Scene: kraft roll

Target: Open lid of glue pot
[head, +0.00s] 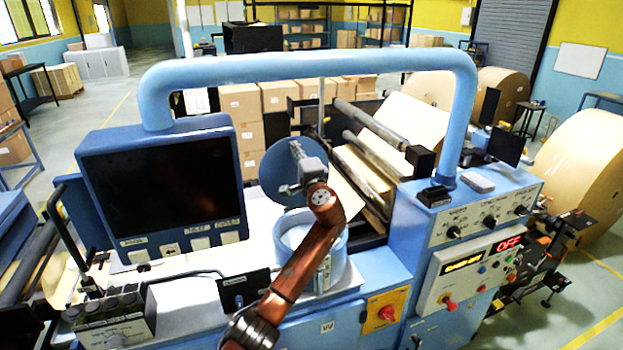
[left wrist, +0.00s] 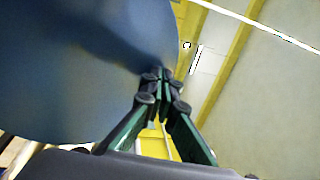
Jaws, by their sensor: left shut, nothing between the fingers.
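The glue pot (head: 338,247) is a round blue pot on the machine's white top in the head view, partly hidden behind my left arm. Its lid (head: 273,172) is a blue disc standing up, tilted open at the back of the pot. My left gripper (head: 296,150) is in front of the lid's face, shut and empty. In the left wrist view the shut fingertips (left wrist: 163,76) lie at the edge of the large blue lid (left wrist: 75,70). I cannot tell whether they touch it. My right gripper is not in view.
A dark screen (head: 163,185) stands left of the pot. A thick blue tube frame (head: 310,66) arches over the machine. A control box with knobs (head: 465,220) stands to the right. A row of dark knobs (head: 108,308) sits at the front left.

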